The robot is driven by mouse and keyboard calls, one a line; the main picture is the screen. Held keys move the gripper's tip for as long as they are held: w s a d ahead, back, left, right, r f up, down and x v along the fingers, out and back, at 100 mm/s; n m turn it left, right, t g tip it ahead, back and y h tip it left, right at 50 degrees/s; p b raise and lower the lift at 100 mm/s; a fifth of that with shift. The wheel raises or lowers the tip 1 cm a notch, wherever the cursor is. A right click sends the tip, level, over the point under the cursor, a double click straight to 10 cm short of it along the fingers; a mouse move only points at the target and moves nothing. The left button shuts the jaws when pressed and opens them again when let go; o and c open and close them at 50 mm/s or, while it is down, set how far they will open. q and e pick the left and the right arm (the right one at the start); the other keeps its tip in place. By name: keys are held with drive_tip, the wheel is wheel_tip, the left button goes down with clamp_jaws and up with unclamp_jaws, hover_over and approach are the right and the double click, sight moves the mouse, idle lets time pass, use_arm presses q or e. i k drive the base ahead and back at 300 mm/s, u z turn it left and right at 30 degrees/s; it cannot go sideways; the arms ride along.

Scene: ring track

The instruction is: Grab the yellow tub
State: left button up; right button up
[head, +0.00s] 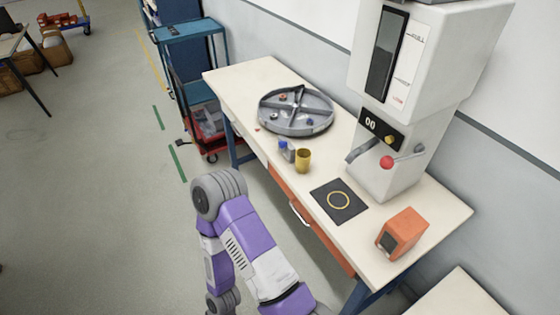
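The yellow tub (303,160) stands upright on the cream-topped workbench (340,165), near its front edge. A small bottle with a blue cap (286,150) stands just left of it. One of my purple and white arms shows at the bottom of the head view, in front of the bench, and its visible links are apart from the tub. Neither of my grippers is in view.
A grey divided round tray (297,111) with small parts lies behind the tub. A black mat with a yellow ring (339,201) lies to its right, before a white machine (396,150) with a red-knobbed lever. An orange box (401,234) stands at the right.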

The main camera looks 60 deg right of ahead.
sight(303, 155)
drive_tip(key=i, duration=1.35)
drive_tip(key=z, duration=1.65)
